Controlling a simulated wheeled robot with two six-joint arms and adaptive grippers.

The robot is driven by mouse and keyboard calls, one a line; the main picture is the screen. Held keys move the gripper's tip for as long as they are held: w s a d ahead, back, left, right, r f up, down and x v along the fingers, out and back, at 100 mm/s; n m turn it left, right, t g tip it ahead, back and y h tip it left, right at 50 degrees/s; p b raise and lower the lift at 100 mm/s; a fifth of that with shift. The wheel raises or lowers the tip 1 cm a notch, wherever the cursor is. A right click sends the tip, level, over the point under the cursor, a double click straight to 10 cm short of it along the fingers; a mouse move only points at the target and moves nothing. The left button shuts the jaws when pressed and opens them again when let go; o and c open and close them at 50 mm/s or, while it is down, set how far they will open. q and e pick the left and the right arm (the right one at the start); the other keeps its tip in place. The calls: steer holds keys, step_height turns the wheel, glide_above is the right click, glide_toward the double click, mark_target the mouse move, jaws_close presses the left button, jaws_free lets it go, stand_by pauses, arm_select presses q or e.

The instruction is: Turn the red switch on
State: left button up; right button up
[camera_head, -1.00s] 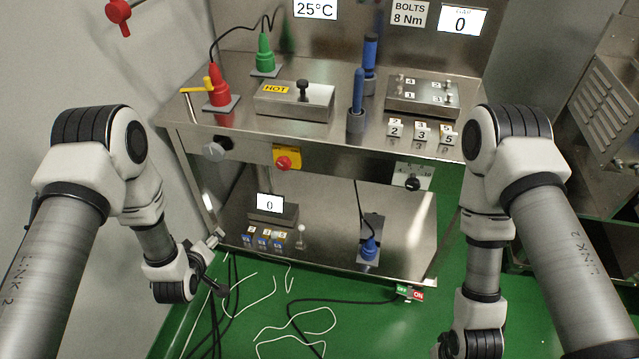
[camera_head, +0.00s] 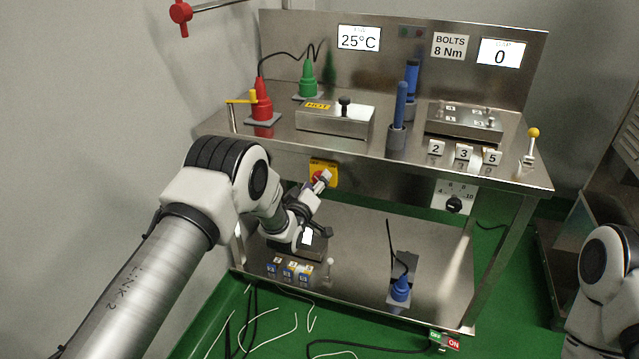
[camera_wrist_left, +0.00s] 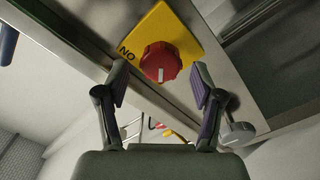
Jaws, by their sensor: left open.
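The red switch is a round red knob (camera_wrist_left: 160,62) on a yellow plate (camera_wrist_left: 178,30), with a white mark on its face pointing down in the left wrist view. The word ON shows at the plate's left corner in that view. In the head view the yellow plate (camera_head: 324,166) is on the bench's front, its knob partly hidden by my left gripper (camera_head: 322,195). My left gripper is open and empty, its two fingers (camera_wrist_left: 160,75) to either side of the knob in the wrist view. I cannot tell if they touch it. My right gripper is out of view.
Above is the steel bench top with a red cone (camera_head: 262,103), green cone (camera_head: 308,82) and HOT box (camera_head: 335,122). A black dial (camera_head: 454,204) is to the right on the front. The lower shelf (camera_head: 360,270) holds a blue cone (camera_head: 400,290) and small blocks.

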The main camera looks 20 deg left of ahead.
arm_select(q)
steer(key=shift+w, duration=1.05)
steer(key=c, duration=1.1)
steer(key=shift+c, duration=0.2)
steer(key=shift+m, duration=0.4)
steer(key=m+b, duration=0.1)
steer(key=m, duration=0.2)
steer(key=shift+m, duration=0.3)
steer(key=m, duration=0.4)
steer(key=shift+d+m+b, duration=0.15)
steer(key=shift+m+b, duration=0.15)
steer(key=shift+b, duration=0.1)
steer(key=m, duration=0.4)
steer(key=shift+m+b, duration=0.3)
steer(key=m, duration=0.4)
steer(key=shift+d, duration=0.1)
steer(key=shift+m, duration=0.3)
